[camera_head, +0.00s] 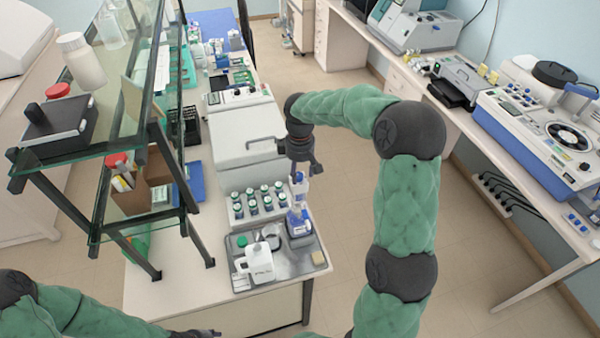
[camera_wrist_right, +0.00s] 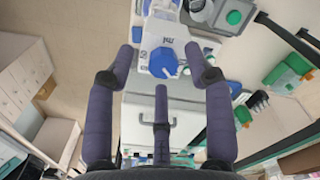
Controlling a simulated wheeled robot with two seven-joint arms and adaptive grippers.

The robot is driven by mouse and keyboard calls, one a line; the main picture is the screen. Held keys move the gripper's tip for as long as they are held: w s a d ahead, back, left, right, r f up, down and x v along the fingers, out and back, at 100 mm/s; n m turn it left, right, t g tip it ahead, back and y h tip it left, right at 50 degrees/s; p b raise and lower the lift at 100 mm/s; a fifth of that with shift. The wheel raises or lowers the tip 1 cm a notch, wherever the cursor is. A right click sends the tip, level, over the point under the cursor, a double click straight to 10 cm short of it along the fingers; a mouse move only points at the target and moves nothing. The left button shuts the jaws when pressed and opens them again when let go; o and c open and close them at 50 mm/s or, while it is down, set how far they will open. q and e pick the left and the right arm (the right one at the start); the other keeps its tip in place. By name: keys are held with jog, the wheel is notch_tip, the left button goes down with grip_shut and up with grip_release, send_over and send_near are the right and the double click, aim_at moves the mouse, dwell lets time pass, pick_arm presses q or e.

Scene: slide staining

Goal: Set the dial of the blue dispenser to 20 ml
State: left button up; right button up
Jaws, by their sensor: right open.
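The blue dispenser (camera_head: 299,222) stands at the back right of a metal tray on the bench, with a pale upper part and a blue lower part. In the right wrist view its blue dial (camera_wrist_right: 163,63) faces the camera on a white body with "ml" and number marks; the exact setting is too small to read. My right gripper (camera_head: 303,172) is just above the dispenser. In the wrist view its open fingers (camera_wrist_right: 163,65) lie on either side of the dial, with no clear contact. My left gripper (camera_head: 195,333) is low at the bottom edge, its fingers partly cut off.
The metal tray (camera_head: 278,278) also holds a white jug (camera_head: 259,265). A rack of green-capped bottles (camera_head: 253,205) stands behind the tray, close to the dispenser. A white box-like machine (camera_head: 235,133) is farther back. A glass shelf (camera_head: 125,75) rises at left. Open floor lies to the right.

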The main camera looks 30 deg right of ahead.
aim_at(300, 175)
notch_tip(300, 175, up, 11)
dwell(0.4)
jog(key=shift+f, duration=0.1)
dwell(0.3)
